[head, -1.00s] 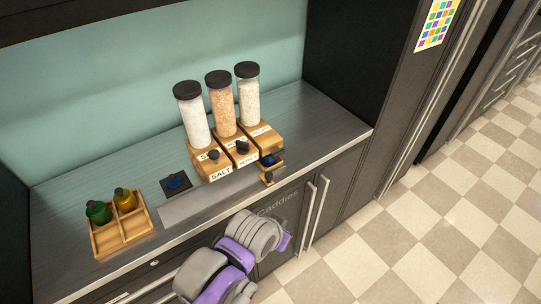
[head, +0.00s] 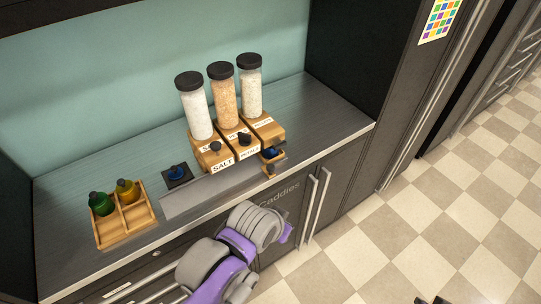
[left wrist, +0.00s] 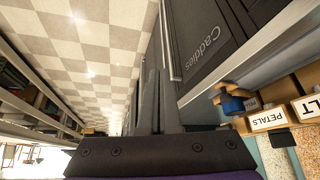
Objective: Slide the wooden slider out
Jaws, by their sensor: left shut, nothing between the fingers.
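The wooden slider (head: 270,165) juts from the front of the rightmost wooden dispenser (head: 266,127) at the counter's front edge, with a dark blue item (head: 271,153) in or on it. In the left wrist view the slider (left wrist: 219,92) and blue item (left wrist: 235,104) are right of my left gripper (left wrist: 154,72). The gripper's dark fingers are together and empty, apart from the slider. In the head view my left arm hides this gripper. Two dark tips, seemingly my right gripper (head: 430,300), show apart at the bottom edge, mostly cut off.
Two more dispensers with jars stand beside it. A blue-topped item on a dark square (head: 176,173) and a wooden caddy (head: 125,228) with green and yellow bottles are to the left. A cabinet marked Caddies (head: 281,203) with vertical handles is below the counter.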

